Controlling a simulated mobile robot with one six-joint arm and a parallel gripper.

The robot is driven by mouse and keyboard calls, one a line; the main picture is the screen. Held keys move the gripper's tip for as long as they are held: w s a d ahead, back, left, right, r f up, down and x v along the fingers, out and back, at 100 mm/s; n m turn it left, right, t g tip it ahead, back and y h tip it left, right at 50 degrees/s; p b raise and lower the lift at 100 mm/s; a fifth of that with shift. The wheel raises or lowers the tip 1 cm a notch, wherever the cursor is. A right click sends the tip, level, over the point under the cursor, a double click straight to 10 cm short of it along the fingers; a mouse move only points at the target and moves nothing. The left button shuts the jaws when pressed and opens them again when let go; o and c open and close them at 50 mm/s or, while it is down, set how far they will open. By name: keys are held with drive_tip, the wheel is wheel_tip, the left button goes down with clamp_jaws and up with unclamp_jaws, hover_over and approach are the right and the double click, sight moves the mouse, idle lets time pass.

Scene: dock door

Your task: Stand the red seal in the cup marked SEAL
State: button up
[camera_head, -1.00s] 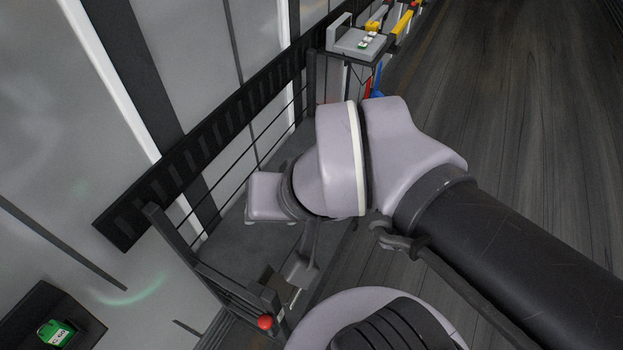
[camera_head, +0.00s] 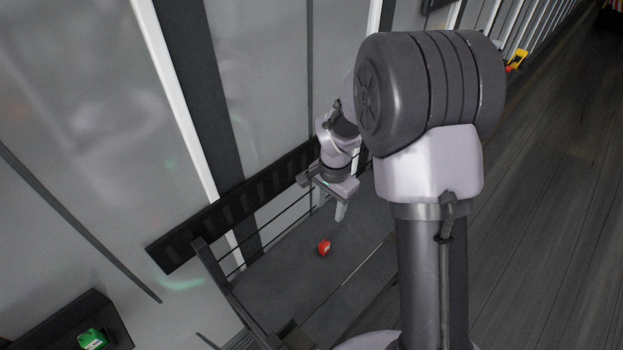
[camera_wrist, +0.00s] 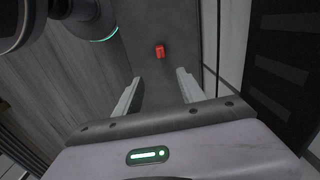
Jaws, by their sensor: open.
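The red seal (camera_head: 323,247) is a small red block lying on the grey dock floor strip. It also shows in the wrist view (camera_wrist: 159,51), ahead of the fingertips and roughly centred between them. My gripper (camera_head: 335,203) hangs above the floor near the wall, up and slightly to the right of the seal in the head view. In the wrist view my gripper (camera_wrist: 158,78) has its two pale fingers spread apart with nothing between them. It is apart from the seal. I cannot make out a cup marked SEAL in either view.
A dark rail (camera_head: 230,207) runs along the grey wall behind the seal, with thin bars below it. A black box with a green item (camera_head: 93,339) is at the lower left. Dark plank floor (camera_head: 555,210) on the right is clear.

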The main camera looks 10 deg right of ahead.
drive_tip(key=b, duration=0.4)
approach(325, 243)
drive_tip(key=f, duration=0.5)
drive_tip(key=shift+d+f, duration=0.1)
drive_tip(key=shift+d, duration=0.25)
drive_tip(key=f, duration=0.1)
drive_tip(key=f+b, duration=0.1)
drive_tip(key=f, duration=0.1)
drive_tip(key=a+f, duration=0.1)
drive_tip(key=f, duration=0.1)
drive_tip(key=shift+w+f, duration=0.1)
drive_tip(key=shift+w, duration=0.05)
drive_tip(key=shift+d, duration=0.1)
clamp_jaws()
